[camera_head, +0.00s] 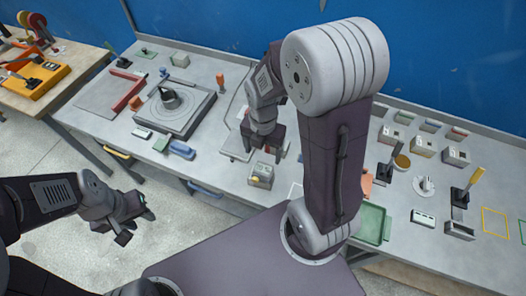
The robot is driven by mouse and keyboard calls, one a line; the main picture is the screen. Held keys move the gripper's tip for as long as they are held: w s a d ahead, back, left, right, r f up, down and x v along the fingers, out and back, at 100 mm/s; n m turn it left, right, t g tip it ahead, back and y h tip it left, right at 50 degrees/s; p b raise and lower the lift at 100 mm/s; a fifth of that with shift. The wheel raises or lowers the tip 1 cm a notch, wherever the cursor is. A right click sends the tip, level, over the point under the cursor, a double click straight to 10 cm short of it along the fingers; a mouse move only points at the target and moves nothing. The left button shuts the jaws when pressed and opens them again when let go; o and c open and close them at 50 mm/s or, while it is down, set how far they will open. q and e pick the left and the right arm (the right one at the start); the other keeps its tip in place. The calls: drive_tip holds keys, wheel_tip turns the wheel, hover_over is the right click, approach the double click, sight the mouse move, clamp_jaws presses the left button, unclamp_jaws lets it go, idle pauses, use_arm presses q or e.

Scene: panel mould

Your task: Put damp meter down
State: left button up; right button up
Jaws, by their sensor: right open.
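My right gripper (264,150) is over the middle of the bench, fingers pointing down and open. A small grey box-shaped device with a yellow part (260,176) stands on the bench just below and in front of it; it may be the damp meter, but I cannot tell for sure. I cannot tell whether the fingers touch it. My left gripper (124,232) hangs over the floor in front of the bench, at the lower left. Its fingers are small and dark, and I cannot tell whether they hold anything.
The long grey bench (235,195) runs along the blue wall. A square mould plate (175,112) is at left. A green tray (374,224), several small grey boxes and a yellow-handled tool (466,186) are at right. My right arm hides part of the bench.

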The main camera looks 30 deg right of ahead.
sight(263, 173)
drive_tip(key=s+f+m+b, duration=0.1)
drive_tip(key=m, duration=0.7)
drive_tip(key=s+a+f+m+b, duration=0.1)
drive_tip(key=m, duration=0.8)
drive_tip(key=s+a+f+m+t+b, duration=0.1)
drive_tip(key=s+m, duration=0.1)
drive_tip(key=m, duration=0.7)
drive_tip(key=shift+a+f+b, duration=0.1)
drive_tip(key=shift+f+b, duration=0.2)
drive_tip(key=shift+b, duration=0.1)
drive_tip(key=shift+s, duration=0.1)
